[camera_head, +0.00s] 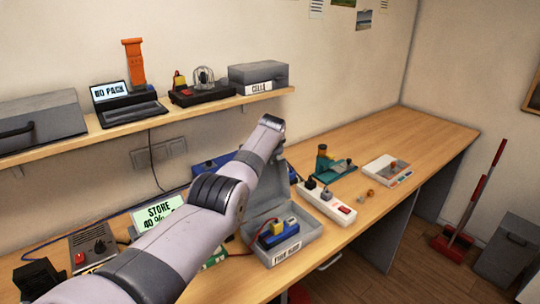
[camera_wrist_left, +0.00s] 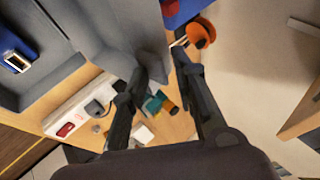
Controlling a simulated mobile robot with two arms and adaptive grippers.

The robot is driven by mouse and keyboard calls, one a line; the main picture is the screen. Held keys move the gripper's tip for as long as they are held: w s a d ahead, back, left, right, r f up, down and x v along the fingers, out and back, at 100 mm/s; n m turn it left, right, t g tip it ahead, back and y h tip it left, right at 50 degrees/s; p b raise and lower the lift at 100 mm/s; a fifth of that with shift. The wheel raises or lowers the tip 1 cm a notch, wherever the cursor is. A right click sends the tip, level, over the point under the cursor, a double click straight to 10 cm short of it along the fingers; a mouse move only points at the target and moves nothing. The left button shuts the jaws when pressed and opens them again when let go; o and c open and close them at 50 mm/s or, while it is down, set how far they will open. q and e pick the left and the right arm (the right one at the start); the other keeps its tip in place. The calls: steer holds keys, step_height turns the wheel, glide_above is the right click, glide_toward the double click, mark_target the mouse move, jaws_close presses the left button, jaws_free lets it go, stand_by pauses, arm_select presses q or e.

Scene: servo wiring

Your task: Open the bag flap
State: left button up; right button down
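The grey bag (camera_head: 303,243), with a white label on its front, lies on the bench in the head view. Its flap (camera_head: 268,204) stands raised at the back, partly behind my left arm. A blue pack (camera_head: 278,235) with a yellow connector sits in the bag. The left wrist view shows the blue pack (camera_wrist_left: 18,57) at upper left and the grey flap (camera_wrist_left: 140,35) at the top. My left gripper (camera_wrist_left: 160,65) has its fingers apart, with the flap's edge at the tips; whether they touch is unclear. My right gripper is not in view.
A white power strip (camera_head: 328,202) lies right of the bag, with a teal tool (camera_head: 330,165) and a white box (camera_head: 387,170) beyond. A lit display (camera_head: 158,212) stands left. A shelf (camera_head: 195,108) runs above the bench. The far right bench top is clear.

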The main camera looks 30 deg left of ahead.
arm_select(q)
steer(key=v, duration=1.2)
stand_by(0.6)
